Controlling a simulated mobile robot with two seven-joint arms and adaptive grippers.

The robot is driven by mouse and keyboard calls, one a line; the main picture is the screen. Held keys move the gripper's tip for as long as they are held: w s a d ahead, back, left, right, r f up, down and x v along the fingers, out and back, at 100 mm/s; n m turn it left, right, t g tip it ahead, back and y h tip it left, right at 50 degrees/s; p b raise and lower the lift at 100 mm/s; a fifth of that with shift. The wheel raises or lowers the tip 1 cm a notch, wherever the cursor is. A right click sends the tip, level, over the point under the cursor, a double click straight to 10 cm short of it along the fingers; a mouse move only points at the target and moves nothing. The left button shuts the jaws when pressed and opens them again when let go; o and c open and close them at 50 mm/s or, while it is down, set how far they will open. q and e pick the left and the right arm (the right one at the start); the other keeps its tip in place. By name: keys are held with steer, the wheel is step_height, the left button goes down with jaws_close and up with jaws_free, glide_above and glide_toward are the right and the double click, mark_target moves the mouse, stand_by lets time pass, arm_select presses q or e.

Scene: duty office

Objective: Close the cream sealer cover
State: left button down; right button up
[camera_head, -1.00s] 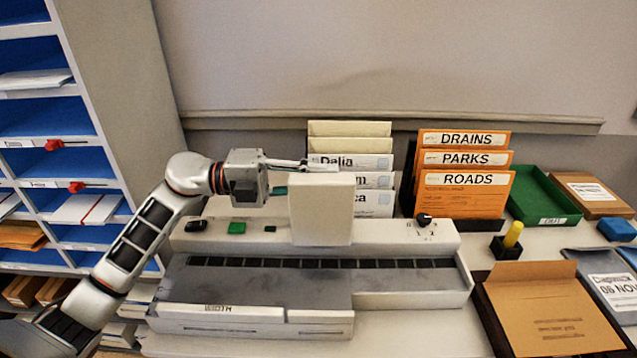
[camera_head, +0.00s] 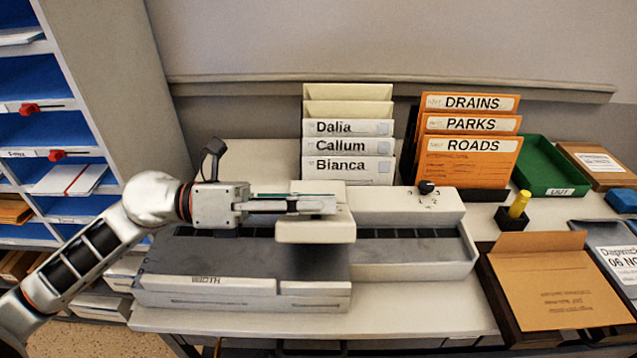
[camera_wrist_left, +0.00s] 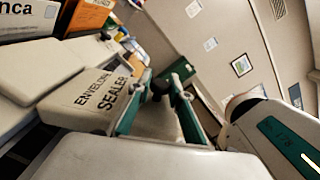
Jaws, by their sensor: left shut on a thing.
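The cream sealer cover (camera_head: 315,232) is swung forward and down over the dark bed (camera_head: 205,255) of the envelope sealer, with its front edge still raised above the bed. My left gripper (camera_head: 318,203) comes in from the left and is shut on the cover, its fingers lying across the top. In the left wrist view, the green-padded fingers (camera_wrist_left: 158,110) have a cream surface between them. Cream surface with "ENVELOPE SEALER" lettering (camera_wrist_left: 100,95) shows beside them. The gripper hides part of the cover and the sealer's left buttons. My right gripper is not in view.
Name envelopes (camera_head: 350,150) and orange folders (camera_head: 468,150) stand behind the sealer. A black dial (camera_head: 426,187) sits on its back housing. Pigeonholes (camera_head: 60,130) stand at left.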

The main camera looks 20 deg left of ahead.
mark_target(316, 238)
arm_select(q)
steer(key=s+f, duration=0.2)
steer(key=shift+d+f+b, duration=0.3)
steer(key=shift+f, duration=0.1)
steer(key=shift+s+d+f, duration=0.1)
steer(key=shift+s+f, duration=0.1)
steer(key=shift+f, duration=0.25)
steer(key=shift+s+d+f, duration=0.1)
steer(key=shift+s+f, duration=0.1)
steer(key=shift+f, duration=0.2)
steer(key=shift+s+f+b, duration=0.2)
steer(key=shift+f+b, duration=0.1)
steer(key=shift+f, duration=0.15)
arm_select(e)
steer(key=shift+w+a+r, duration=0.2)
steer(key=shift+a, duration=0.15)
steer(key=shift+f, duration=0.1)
arm_select(q)
steer(key=c, duration=1.9)
jaws_free()
steer(key=shift+o, duration=0.3)
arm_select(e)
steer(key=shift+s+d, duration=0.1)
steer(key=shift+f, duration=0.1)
arm_select(q)
steer(key=shift+a, duration=0.1)
